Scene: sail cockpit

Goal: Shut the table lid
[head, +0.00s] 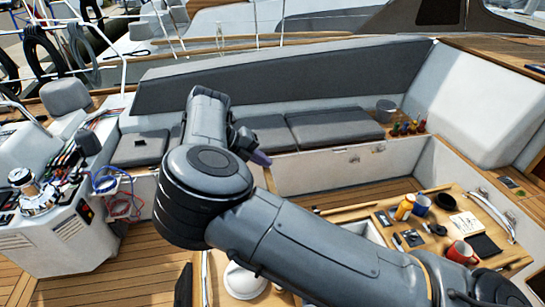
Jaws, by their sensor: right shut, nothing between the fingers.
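The wooden cockpit table (462,192) is at the lower right, its top partly covered by my right arm. At the bottom, left of the arm, are a narrow upright pale edge (205,281) and a rounded white thing (243,281). I cannot tell whether that edge belongs to the table lid or how far open the lid is. My right arm reaches from the lower right up to the left. My right gripper (254,150) is shut and empty, in front of the grey seat cushions and apart from the visible tabletop. My left gripper is not in view.
A yellow cup (405,207), a blue mug (422,204), a red mug (461,252) and small items stand on the table. Padded benches (334,127) line the back. A white console (62,235) with ropes stands left. The wooden floor (135,279) at lower left is clear.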

